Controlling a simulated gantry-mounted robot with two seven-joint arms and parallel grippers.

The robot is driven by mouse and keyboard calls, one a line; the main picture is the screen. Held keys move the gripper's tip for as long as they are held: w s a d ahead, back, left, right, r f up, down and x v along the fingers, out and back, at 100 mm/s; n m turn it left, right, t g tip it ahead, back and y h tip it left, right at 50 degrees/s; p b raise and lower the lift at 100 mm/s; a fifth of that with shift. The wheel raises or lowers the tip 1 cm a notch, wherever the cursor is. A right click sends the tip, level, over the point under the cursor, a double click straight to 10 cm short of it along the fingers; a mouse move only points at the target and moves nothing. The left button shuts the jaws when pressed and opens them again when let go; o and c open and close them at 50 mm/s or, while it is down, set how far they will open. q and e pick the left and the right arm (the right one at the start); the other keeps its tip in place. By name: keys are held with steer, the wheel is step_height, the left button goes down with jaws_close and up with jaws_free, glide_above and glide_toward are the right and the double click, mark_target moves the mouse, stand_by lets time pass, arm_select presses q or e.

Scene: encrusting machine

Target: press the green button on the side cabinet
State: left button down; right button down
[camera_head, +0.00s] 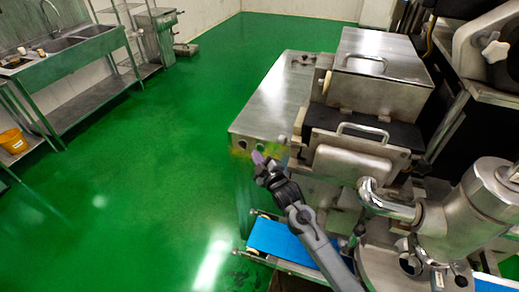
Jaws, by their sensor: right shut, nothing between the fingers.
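The side cabinet (272,98) is a low steel box with a flat top, left of the main machine. Its front face, toward me, carries small round fittings and a yellowish-green patch (240,147). I cannot make out which spot is the green button; the area is small, blurred and partly behind my gripper. My right gripper (260,160) is shut and empty, in front of the lower right part of that face. I cannot tell whether its tips touch the cabinet. My left gripper is not in view.
The encrusting machine, with its steel lidded box (380,85) and handles, stands right of the cabinet. A blue conveyor belt (285,243) lies below my right arm. Open green floor (140,150) extends left. A sink bench (75,50) and yellow bucket (13,141) stand far left.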

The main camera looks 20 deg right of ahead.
stand_by(0.4)
steer(key=shift+w+d, duration=0.25)
steer(key=shift+w, duration=0.05)
stand_by(0.5)
